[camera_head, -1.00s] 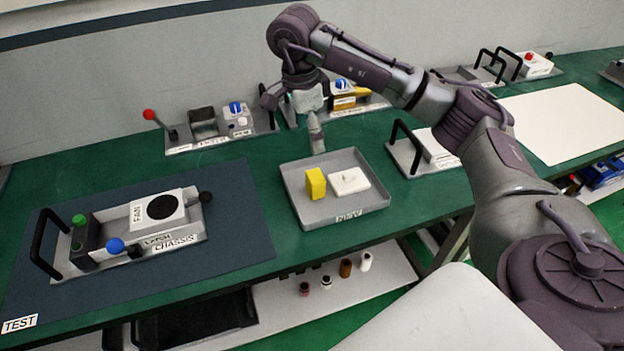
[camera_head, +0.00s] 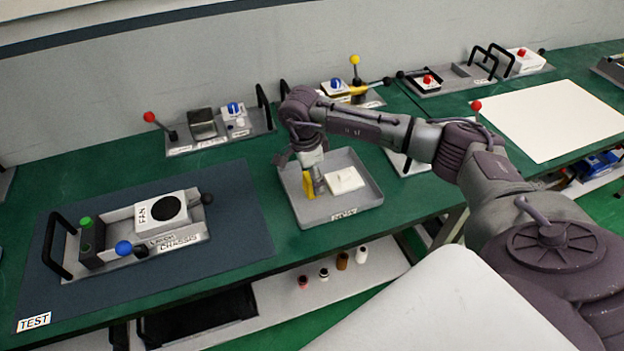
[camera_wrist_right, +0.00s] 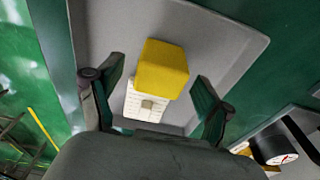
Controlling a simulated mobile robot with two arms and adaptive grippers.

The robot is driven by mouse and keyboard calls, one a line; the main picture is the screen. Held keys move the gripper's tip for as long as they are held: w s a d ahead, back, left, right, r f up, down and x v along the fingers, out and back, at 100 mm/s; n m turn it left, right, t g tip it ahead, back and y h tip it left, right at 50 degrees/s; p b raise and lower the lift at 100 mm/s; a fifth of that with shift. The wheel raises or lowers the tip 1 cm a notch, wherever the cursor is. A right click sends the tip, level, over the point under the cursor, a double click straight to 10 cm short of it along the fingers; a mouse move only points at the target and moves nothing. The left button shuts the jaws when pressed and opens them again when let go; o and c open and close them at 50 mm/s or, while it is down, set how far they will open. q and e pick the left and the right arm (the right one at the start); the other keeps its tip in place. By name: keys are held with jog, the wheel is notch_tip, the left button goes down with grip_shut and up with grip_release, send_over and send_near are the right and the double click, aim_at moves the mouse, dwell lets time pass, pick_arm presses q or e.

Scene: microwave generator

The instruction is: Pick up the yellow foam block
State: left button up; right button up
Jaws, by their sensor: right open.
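The yellow foam block (camera_head: 308,186) stands in the left part of a grey tray (camera_head: 356,211) in the head view, partly covered by my right gripper. My right gripper (camera_head: 317,184) is lowered over the tray at the block. In the right wrist view the yellow foam block (camera_wrist_right: 162,69) lies between and just beyond the two spread fingers of my right gripper (camera_wrist_right: 158,95), with a visible gap on each side. I cannot tell whether a finger touches it. My left gripper is not in view.
A white piece (camera_head: 344,180) lies in the tray right beside the block; it also shows in the wrist view (camera_wrist_right: 147,103). The chassis fixture (camera_head: 140,235) sits on a dark mat to the left. Fixtures with handles and levers line the back.

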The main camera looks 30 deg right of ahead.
jog(key=shift+f, duration=0.1)
jog(key=shift+c, duration=0.3)
jog(key=c, duration=0.8)
